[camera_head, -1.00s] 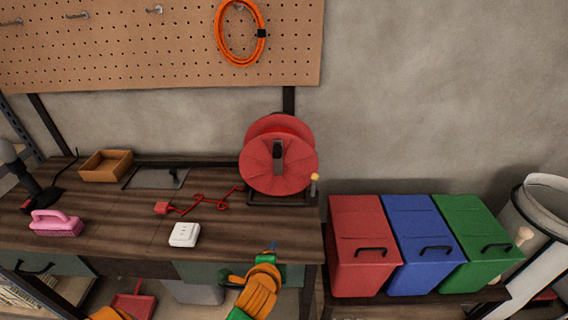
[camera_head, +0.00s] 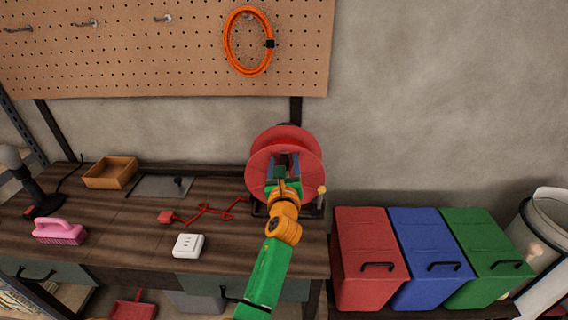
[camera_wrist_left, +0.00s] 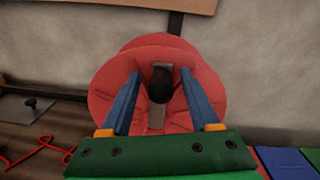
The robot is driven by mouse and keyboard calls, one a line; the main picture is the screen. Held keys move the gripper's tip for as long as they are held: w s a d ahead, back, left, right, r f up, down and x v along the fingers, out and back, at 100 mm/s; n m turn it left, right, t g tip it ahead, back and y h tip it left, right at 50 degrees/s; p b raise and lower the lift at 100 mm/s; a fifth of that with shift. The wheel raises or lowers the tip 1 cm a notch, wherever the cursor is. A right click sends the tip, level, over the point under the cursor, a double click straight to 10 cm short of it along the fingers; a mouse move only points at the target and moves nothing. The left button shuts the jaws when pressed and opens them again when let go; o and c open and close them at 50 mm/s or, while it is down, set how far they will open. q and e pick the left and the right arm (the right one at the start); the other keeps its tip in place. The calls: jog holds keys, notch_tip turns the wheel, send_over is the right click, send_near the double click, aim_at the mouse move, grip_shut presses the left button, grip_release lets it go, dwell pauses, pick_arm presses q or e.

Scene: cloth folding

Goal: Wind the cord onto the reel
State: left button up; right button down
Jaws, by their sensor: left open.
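The red reel (camera_head: 304,150) stands upright at the right end of the workbench; it also fills the middle of the left wrist view (camera_wrist_left: 100,85). Its dark crank knob (camera_wrist_left: 160,86) shows between the fingers in the left wrist view. The red cord (camera_head: 208,211) lies in loose bends on the bench left of the reel, with a red plug (camera_head: 167,216) at its end. My left gripper (camera_head: 285,160) is open in front of the reel, its blue fingers on either side of the knob. Whether they touch it I cannot tell. My right gripper is not in view.
A white socket box (camera_head: 188,245), a pink brush (camera_head: 60,232) and a wooden tray (camera_head: 110,172) are on the bench. Red (camera_head: 370,245), blue (camera_head: 430,245) and green (camera_head: 485,240) bins stand to the right. An orange cable coil (camera_head: 232,55) hangs on the pegboard.

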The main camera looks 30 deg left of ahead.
pick_arm(q)
jog(key=shift+c, duration=0.7)
grip_shut()
jog(key=shift+s, duration=0.1)
dwell(0.6)
